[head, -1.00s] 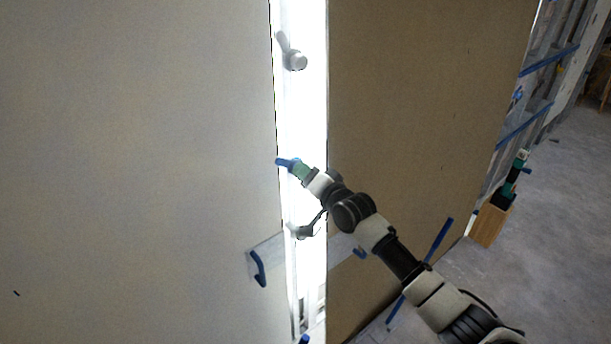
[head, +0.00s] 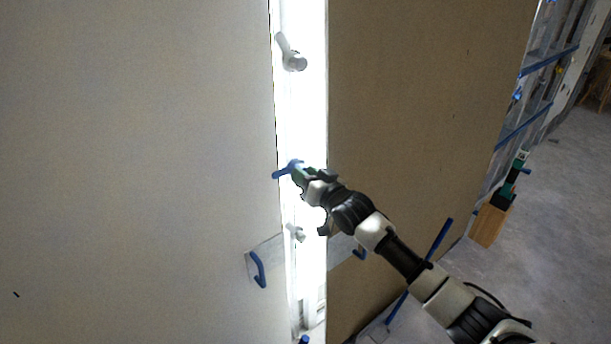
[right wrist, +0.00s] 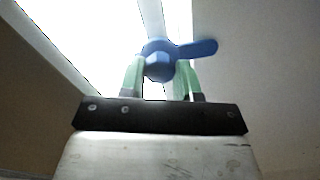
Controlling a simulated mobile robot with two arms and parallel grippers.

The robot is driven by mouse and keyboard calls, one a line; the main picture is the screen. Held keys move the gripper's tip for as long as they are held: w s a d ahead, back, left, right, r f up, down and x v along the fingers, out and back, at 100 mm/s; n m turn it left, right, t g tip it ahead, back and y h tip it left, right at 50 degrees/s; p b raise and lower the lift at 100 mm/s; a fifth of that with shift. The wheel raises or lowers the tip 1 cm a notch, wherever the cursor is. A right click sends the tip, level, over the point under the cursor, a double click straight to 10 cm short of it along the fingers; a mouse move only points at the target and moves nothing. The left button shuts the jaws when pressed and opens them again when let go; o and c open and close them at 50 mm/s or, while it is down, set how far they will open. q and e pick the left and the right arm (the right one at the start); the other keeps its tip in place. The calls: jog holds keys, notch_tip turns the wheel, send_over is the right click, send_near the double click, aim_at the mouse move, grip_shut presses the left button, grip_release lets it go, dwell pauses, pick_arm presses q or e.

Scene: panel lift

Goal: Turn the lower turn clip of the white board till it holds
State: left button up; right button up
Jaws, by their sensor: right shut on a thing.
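The white board (head: 140,170) fills the left of the head view, its right edge along a bright upright gap. A blue turn clip (head: 281,173) sits at that edge, its lever pointing left and slightly down, with the tip over the board's edge. In the right wrist view the clip (right wrist: 200,48) shows its round hub between the green fingers and its lever out to the right. My right gripper (head: 297,170) is shut on the clip's hub (right wrist: 158,66). A grey clip (head: 293,57) sits higher up, its lever pointing up-left. My left gripper is out of view.
A brown board (head: 420,110) stands right of the gap. A pale knob (head: 298,233) is below my gripper. Blue handles (head: 258,270) are lower down. A wooden box (head: 489,224) with tools stands on the floor at right; the floor (head: 560,240) around it is open.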

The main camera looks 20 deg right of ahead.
jog(key=shift+f, duration=0.15)
jog(key=o, duration=0.6)
jog(key=shift+o, duration=0.2)
jog(key=shift+s, duration=0.1)
jog(key=b+v, duration=0.1)
jog(key=v, duration=0.9)
jog(key=shift+s+d, duration=0.2)
jog(key=shift+s, duration=0.1)
